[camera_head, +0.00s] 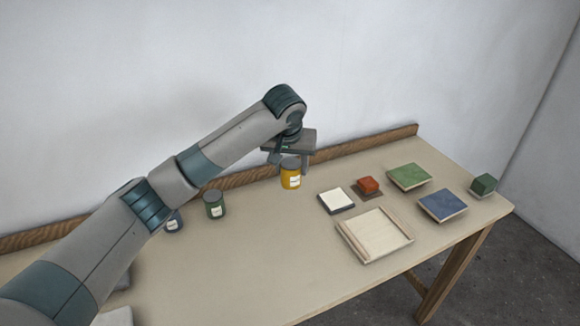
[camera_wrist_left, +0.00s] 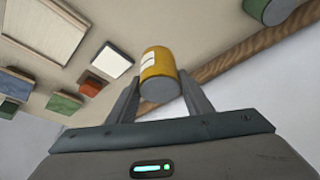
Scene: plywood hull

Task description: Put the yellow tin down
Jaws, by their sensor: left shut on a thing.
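The yellow tin (camera_head: 291,179) has a grey lid and a white label. It is upright near the back edge of the table (camera_head: 250,240). My left gripper (camera_head: 290,163) comes down on it from above and is shut on it. In the left wrist view the tin (camera_wrist_left: 158,70) sits between the two fingers of my left gripper (camera_wrist_left: 160,95). I cannot tell whether the tin's base touches the table. My right gripper is in neither view.
A green tin (camera_head: 214,204) and a dark blue tin (camera_head: 174,222) stand to the left. To the right are a white tile (camera_head: 337,201), a red block (camera_head: 368,186), a wooden tray (camera_head: 373,236), green (camera_head: 409,177) and blue (camera_head: 442,205) slabs, and a green cube (camera_head: 483,185). The front middle is clear.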

